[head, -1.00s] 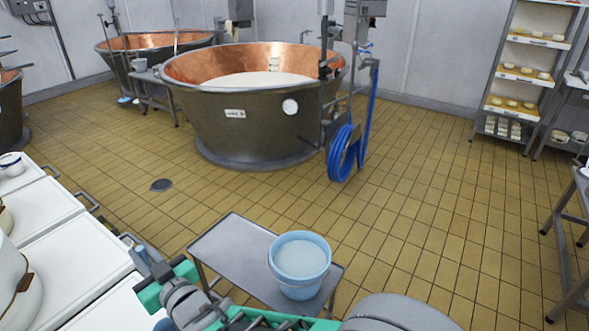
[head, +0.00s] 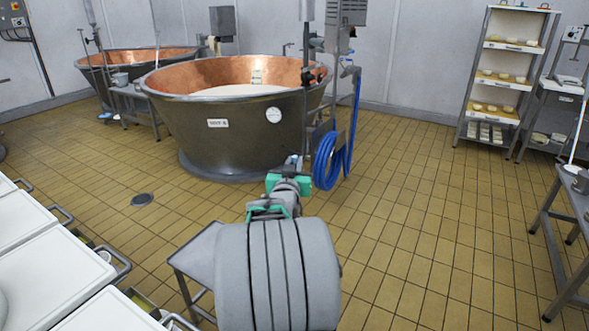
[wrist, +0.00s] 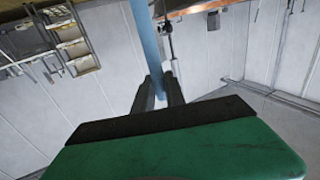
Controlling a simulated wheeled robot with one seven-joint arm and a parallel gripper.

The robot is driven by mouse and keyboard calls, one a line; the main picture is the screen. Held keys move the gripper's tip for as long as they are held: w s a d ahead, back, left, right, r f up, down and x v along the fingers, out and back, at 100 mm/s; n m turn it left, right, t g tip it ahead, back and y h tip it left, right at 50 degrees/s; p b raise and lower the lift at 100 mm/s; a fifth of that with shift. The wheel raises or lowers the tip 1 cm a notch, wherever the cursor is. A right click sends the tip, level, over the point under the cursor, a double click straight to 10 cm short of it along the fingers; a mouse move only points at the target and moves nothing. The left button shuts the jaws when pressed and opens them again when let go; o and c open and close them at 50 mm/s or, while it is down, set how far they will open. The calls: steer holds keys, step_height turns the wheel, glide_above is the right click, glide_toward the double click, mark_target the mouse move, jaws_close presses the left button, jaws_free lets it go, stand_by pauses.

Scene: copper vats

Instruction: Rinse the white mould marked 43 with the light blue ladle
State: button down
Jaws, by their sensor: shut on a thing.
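My gripper (head: 294,163) is raised in front of the large copper vat in the head view. In the wrist view its fingers (wrist: 160,92) are shut on a light blue shaft (wrist: 148,45), which looks like the handle of the light blue ladle. The ladle's bowl is out of sight. I cannot make out the white mould marked 43 in either view.
White-topped units (head: 60,285) line the left. Shelving (head: 497,85) stands back right. Tiled floor is clear right of centre.

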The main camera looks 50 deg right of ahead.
step_height(320, 180, down, 19)
steer(key=b, duration=1.6)
steer(key=shift+f+b, duration=0.15)
steer(key=shift+b, duration=0.25)
